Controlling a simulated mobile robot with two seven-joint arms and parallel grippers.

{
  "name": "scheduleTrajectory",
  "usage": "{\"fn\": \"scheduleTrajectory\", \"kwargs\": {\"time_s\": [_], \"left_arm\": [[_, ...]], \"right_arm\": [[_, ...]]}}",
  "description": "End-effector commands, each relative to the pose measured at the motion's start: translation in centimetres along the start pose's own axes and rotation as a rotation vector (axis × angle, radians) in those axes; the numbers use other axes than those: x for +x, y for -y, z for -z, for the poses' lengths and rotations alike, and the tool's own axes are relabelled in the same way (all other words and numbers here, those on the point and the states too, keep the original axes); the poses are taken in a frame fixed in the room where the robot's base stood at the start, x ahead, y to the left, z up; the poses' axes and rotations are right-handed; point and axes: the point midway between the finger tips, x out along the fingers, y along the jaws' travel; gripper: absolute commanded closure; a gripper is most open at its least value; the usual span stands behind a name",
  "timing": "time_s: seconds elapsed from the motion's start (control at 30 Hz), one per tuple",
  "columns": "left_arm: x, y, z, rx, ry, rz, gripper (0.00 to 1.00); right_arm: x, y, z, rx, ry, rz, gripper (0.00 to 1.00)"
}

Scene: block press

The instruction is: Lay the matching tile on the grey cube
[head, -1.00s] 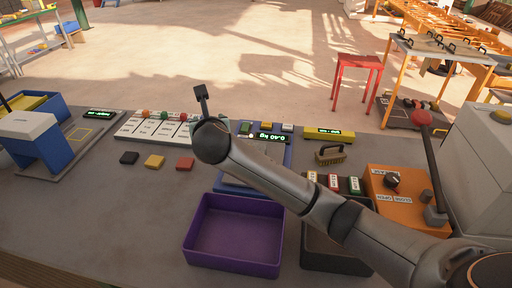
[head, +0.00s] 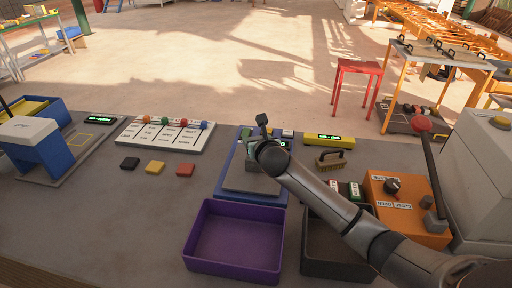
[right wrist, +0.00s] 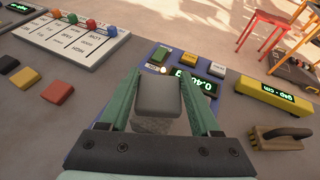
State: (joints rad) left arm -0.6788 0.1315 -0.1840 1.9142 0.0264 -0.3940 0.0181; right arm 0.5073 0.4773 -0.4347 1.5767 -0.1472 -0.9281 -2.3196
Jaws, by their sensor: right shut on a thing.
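My right gripper (right wrist: 159,94) points down over the blue scale (head: 222,189) with its grey plate (head: 238,181). Its green fingers are shut on a grey cube (right wrist: 158,98), seen from above in the right wrist view. I cannot tell whether the cube touches the plate. The wrist hides most of it in the head view. A black tile (head: 130,163), a yellow tile (head: 155,168) and a red tile (head: 185,170) lie in a row on the table left of the scale. The black one is partly cut off in the right wrist view. My left gripper is not in view.
A purple bin (head: 234,239) and a dark bin (head: 330,255) stand in front. A brush (head: 334,160), a yellow display bar (head: 329,140) and an orange lever box (head: 408,205) are on the right.

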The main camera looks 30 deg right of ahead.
Motion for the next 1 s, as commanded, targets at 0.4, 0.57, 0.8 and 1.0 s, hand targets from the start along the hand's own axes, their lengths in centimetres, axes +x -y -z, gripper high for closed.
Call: {"fn": "scheduleTrajectory", "kwargs": {"time_s": [0.4,0.57,0.8,1.0], "left_arm": [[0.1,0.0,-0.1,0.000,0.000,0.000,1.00],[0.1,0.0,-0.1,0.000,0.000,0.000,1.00],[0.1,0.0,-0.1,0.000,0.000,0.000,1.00],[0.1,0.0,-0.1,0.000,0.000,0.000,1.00]], "right_arm": [[1.1,0.0,2.8,-0.002,-0.001,0.001,0.90],[1.2,0.0,3.0,-0.002,-0.002,0.001,0.35],[1.2,0.0,3.0,-0.001,-0.002,0.001,0.08],[1.2,0.0,3.0,-0.001,-0.002,0.001,0.06]]}}
